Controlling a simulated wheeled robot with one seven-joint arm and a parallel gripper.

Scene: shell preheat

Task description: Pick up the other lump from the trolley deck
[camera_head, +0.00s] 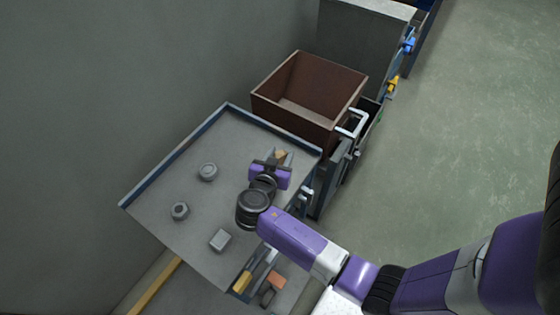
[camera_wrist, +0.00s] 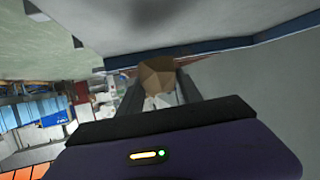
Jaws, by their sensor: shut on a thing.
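A brown, faceted lump (camera_head: 281,154) is between the fingers of my gripper (camera_head: 280,159), near the right corner of the grey trolley deck (camera_head: 228,140). In the wrist view the tan-brown lump (camera_wrist: 157,78) shows between the two dark fingers, in front of the deck's blue rim. My gripper is shut on it. I cannot tell whether the lump touches the deck or hangs just above it. I see no second lump on the deck.
A round grey piece (camera_head: 208,171), a grey hex nut (camera_head: 180,211) and a grey square block (camera_head: 220,240) lie on the deck, left of my gripper. A deep brown open box (camera_head: 310,85) stands behind the deck. Open floor (camera_head: 480,110) lies right.

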